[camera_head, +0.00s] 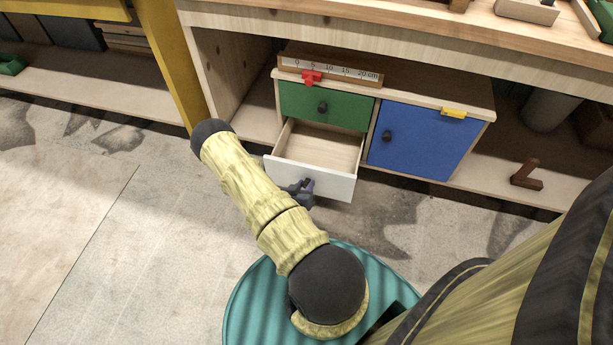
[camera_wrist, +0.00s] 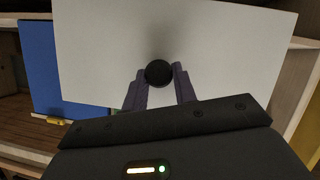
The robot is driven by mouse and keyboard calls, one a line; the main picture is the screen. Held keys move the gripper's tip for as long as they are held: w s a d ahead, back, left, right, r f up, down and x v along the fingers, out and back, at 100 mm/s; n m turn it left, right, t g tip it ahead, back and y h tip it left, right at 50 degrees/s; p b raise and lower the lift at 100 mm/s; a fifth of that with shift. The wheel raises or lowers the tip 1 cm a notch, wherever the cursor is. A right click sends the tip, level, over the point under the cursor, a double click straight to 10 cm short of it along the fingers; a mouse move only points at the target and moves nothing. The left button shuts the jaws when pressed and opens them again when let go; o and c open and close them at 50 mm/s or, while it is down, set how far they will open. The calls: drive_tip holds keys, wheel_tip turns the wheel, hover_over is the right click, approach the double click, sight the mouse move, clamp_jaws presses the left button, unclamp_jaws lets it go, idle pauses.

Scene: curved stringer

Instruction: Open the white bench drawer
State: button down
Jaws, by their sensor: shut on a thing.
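The white bench drawer (camera_head: 314,180) is pulled well out of the small cabinet below the green drawer, and its wooden inside looks empty. Its white front also fills much of the wrist view (camera_wrist: 220,50). My gripper (camera_head: 305,189) is at the drawer front. In the wrist view my gripper (camera_wrist: 160,82) has a finger on each side of the round dark knob (camera_wrist: 159,73) and is shut on it. In the head view the knob is hidden by my gripper.
Above is a closed green drawer (camera_head: 325,106); to its right is a closed blue door (camera_head: 417,141). A ruler rail with a red marker (camera_head: 311,77) lies on the cabinet top. A brown bracket (camera_head: 526,176) lies on the lower shelf at right. The floor (camera_head: 120,200) at left is clear.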

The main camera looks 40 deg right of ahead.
drive_tip(key=shift+a, duration=0.1)
drive_tip(key=c, duration=1.1)
unclamp_jaws()
drive_tip(key=p+v, duration=0.5)
drive_tip(key=v, duration=1.2)
drive_tip(key=shift+a+r, duration=0.15)
